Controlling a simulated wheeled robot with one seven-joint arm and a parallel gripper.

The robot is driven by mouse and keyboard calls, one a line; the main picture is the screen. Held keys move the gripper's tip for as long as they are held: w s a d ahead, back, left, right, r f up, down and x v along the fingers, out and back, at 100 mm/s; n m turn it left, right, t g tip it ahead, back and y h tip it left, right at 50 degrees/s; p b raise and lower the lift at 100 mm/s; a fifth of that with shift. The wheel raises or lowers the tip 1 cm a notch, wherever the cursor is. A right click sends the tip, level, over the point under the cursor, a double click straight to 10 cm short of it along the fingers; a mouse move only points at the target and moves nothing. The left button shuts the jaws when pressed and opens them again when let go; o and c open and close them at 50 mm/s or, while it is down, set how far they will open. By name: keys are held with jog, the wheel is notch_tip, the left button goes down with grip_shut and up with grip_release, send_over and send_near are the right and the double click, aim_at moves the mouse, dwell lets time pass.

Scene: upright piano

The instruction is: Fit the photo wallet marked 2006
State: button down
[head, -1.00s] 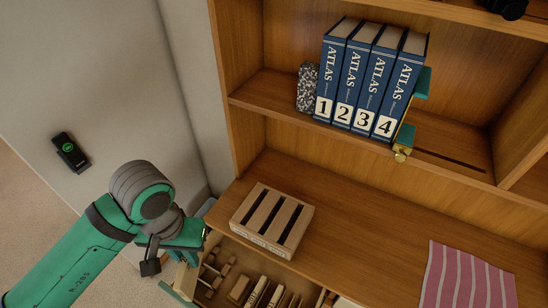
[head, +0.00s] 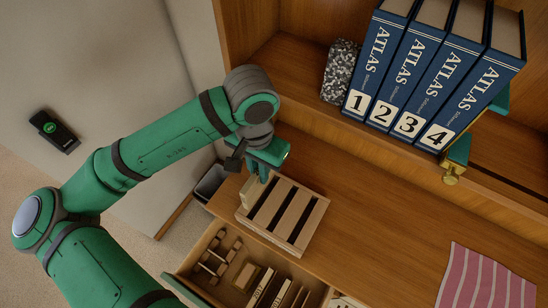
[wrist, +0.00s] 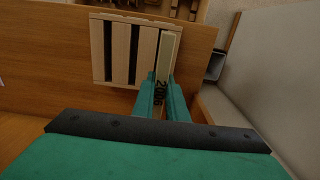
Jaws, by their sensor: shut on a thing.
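My gripper (head: 262,172) is shut on a pale, thin photo wallet (wrist: 168,58). Dark digits that look like 2006 show on its edge between my fingers in the wrist view. The wallet (head: 249,191) stands upright at the left end of a light wooden rack (head: 308,226) with dark slots. In the wrist view the rack (wrist: 120,52) lies left of the wallet, which partly covers the nearest slot. The wallet runs along the slots. I cannot tell whether its lower edge is above the rack, touching it or beside it.
An open drawer (head: 192,288) below holds several wallets and small wooden pieces. Blue atlases (head: 420,80) stand on the shelf above, between a speckled block (head: 340,72) and a green and brass bookend (head: 455,160). A striped cloth (head: 480,282) lies right. The desk's middle is clear.

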aim_at(263, 188)
jog(key=shift+w+d, duration=0.1)
jog(key=shift+w, duration=0.3)
jog(key=shift+s, duration=0.3)
jog(key=shift+s+d, duration=0.15)
jog(key=shift+s, duration=0.05)
jog(key=shift+d+f, duration=0.15)
jog(key=shift+f, duration=0.1)
jog(key=shift+a+f, duration=0.15)
jog(key=shift+f, duration=0.75)
jog(key=shift+a+f, duration=0.1)
jog(key=shift+f, duration=0.75)
jog(key=shift+w+f, duration=0.25)
jog(key=shift+f, duration=0.65)
jog(key=shift+s+a, duration=0.15)
jog(key=shift+d, duration=0.3)
